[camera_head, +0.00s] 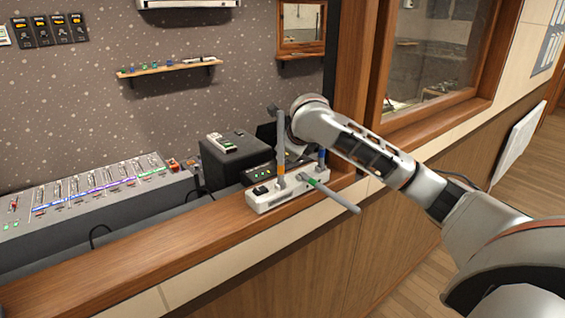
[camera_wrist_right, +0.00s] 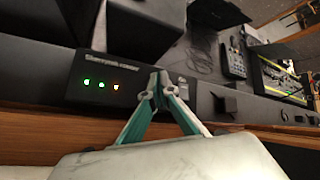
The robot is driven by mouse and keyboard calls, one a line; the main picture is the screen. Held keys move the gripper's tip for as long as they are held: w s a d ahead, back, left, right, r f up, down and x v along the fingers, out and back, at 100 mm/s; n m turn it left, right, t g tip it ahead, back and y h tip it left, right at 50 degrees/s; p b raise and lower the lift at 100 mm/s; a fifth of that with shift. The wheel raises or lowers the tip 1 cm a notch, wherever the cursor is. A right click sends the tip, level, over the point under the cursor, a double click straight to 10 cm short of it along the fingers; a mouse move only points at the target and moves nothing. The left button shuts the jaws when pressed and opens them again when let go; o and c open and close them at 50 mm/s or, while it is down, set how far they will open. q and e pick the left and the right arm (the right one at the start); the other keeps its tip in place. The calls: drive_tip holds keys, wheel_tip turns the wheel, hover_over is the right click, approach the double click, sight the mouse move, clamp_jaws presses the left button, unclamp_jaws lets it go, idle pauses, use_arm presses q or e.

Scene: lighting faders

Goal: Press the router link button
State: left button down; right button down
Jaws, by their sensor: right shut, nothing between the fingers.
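The router is a black box (camera_wrist_right: 104,80) in the right wrist view, with a label and a row of small green and orange lights on its front. It also shows in the head view (camera_head: 262,173), partly hidden behind a white device. A small pale spot (camera_wrist_right: 182,88), possibly the link button, lies right of the fingertips; I cannot tell for sure. My right gripper (camera_wrist_right: 158,82) is shut and empty, its tips close to the right end of the router's front. I cannot tell whether they touch it. In the head view its fingers are mostly hidden. My left gripper is out of view.
A fader console (camera_head: 90,195) is to the left. A window frame post (camera_head: 352,60) rises behind my arm.

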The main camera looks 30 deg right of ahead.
drive_tip(key=shift+f, duration=0.15)
idle(0.4)
drive_tip(key=shift+r, duration=0.8)
drive_tip(key=shift+r, duration=2.5)
